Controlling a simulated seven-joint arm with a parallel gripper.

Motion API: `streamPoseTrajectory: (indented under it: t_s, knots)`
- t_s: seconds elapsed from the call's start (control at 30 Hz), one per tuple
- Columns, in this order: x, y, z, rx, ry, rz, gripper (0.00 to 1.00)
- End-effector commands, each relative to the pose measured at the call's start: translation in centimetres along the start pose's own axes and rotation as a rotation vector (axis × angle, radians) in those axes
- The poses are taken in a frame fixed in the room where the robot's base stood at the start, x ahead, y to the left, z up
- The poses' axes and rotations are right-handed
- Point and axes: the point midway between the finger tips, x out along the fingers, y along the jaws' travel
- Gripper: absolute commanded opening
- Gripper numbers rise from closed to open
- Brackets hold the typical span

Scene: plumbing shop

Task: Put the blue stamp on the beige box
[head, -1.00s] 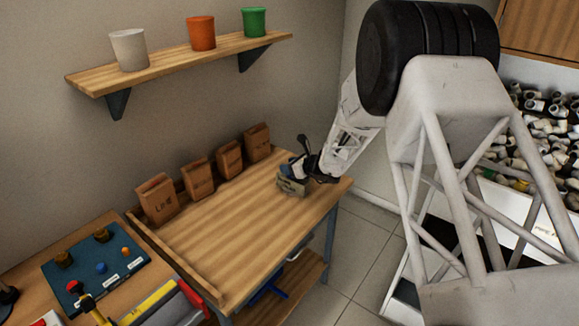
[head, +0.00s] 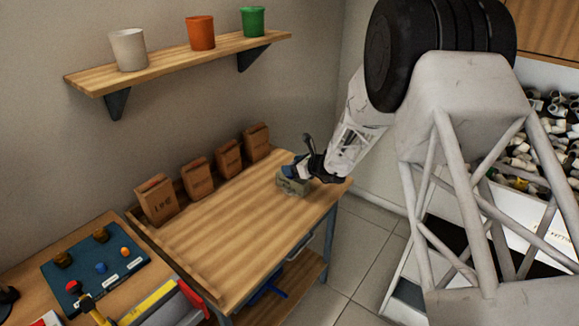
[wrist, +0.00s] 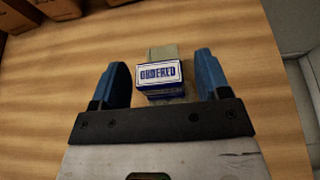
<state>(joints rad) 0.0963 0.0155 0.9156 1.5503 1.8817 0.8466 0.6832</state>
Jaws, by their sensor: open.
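A blue stamp (wrist: 163,79) with a white face and blue lettering lies between my gripper's fingers in the wrist view. A dull beige-green box (head: 293,184) stands on the wooden bench near its far right corner. It also shows past the stamp in the wrist view (wrist: 164,53). The stamp appears to be on top of the box; their contact is hidden. My gripper (wrist: 163,72) is open, with one blue finger on each side of the stamp and visible gaps to both. In the head view my gripper (head: 308,170) is just above and right of the box.
Several brown paper bags (head: 199,179) line the bench's back edge. The middle of the bench (head: 235,225) is clear. A blue-green mat (head: 118,280) with small coloured knobs lies at lower left. A wall shelf (head: 170,62) holds white, orange and green cups.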

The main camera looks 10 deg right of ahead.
Motion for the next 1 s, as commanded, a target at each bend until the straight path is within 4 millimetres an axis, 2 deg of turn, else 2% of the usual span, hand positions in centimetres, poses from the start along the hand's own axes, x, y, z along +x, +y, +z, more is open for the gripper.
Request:
streamPoseTrajectory:
  t_s: [0.5, 0.7, 1.0]
  knots:
    - [-7.9, 0.0, 0.0, 0.001, -0.001, -0.001, 0.70]
    - [-9.4, 0.0, 0.0, 0.000, 0.000, -0.001, 0.70]
    - [-9.8, 0.0, 0.0, 0.001, 0.000, 0.000, 0.70]
